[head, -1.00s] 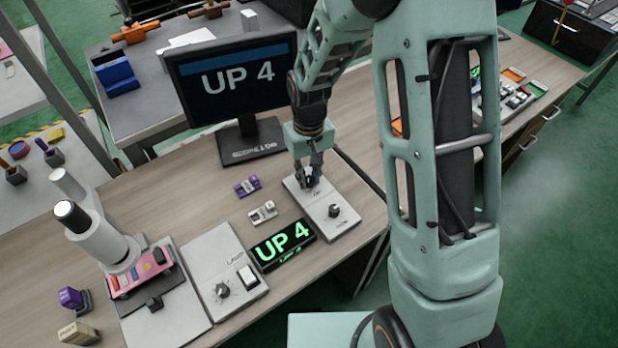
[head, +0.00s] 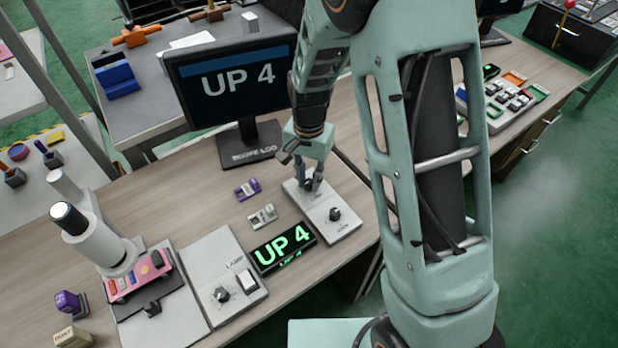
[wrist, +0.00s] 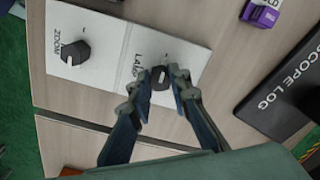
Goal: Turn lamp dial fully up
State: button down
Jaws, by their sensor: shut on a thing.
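A pale panel (head: 318,228) lies on the bench below the monitor and carries two dark dials. In the wrist view, the dial in my grasp (wrist: 160,83) has a label starting "LA", the rest of it hidden by a finger. My gripper (head: 311,185) points down at the panel's far end. Its two fingers (wrist: 164,76) are shut on the sides of this dial. The other dial (head: 334,213), labelled ZOOM in the wrist view (wrist: 75,53), stands free. The held dial's pointer is hard to read.
A monitor (head: 240,80) and a green-lettered display (head: 284,246) both read "UP 4". A panel marked LAMP (head: 232,311), with a knob and a white switch, lies left of the display. A microscope-like stand (head: 92,240) is farther left.

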aim_at(309, 182)
jog(key=shift+m, duration=0.4)
jog(key=c, duration=1.8)
grip_release()
jog(key=shift+r, duration=0.1)
notch_tip(309, 182, up, 12)
